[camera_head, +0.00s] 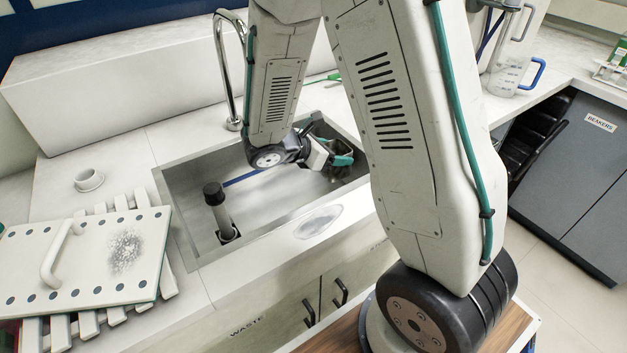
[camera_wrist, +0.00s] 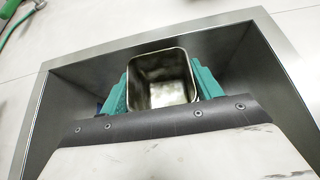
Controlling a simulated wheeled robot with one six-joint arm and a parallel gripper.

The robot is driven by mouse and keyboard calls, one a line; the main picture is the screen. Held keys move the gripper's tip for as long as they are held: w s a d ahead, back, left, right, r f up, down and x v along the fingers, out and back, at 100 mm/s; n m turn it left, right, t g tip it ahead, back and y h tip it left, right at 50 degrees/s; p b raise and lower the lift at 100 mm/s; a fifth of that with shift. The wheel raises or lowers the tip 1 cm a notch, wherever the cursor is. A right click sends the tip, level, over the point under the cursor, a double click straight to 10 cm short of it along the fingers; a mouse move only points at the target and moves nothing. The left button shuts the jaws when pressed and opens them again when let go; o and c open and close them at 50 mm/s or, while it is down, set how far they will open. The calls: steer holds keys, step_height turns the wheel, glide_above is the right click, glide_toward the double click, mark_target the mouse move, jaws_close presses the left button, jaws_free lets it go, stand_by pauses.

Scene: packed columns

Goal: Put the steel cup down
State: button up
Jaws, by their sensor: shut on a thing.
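The steel cup (camera_wrist: 160,68) is a squarish metal vessel with rounded corners, and its open top and empty-looking inside face the wrist camera. My gripper (camera_wrist: 160,88) is shut on it, with one green finger pressed to each side. In the head view my gripper (camera_head: 333,150) is inside the outline of the sink (camera_head: 185,220), near its far right corner, and the cup is mostly hidden there. The sink rim (camera_wrist: 150,32) frames the cup in the wrist view. I cannot tell whether the cup's base touches the sink floor.
A tall faucet (camera_head: 220,70) rises behind the sink. A dark-topped upright drain piece (camera_head: 214,195) stands in the sink's left part. A white cup on a saucer (camera_head: 88,180) and a handled board (camera_head: 85,255) on a slatted rack lie left. A blue-handled jug (camera_head: 505,75) stands right.

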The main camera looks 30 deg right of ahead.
mark_target(322, 173)
steer(key=f, duration=0.1)
steer(key=a+f, duration=0.1)
steer(key=f, duration=0.1)
steer(key=shift+w+f, duration=0.1)
steer(key=shift+f, duration=1.8)
steer(key=shift+f, duration=0.15)
steer(key=o, duration=1.1)
steer(key=shift+c, duration=0.2)
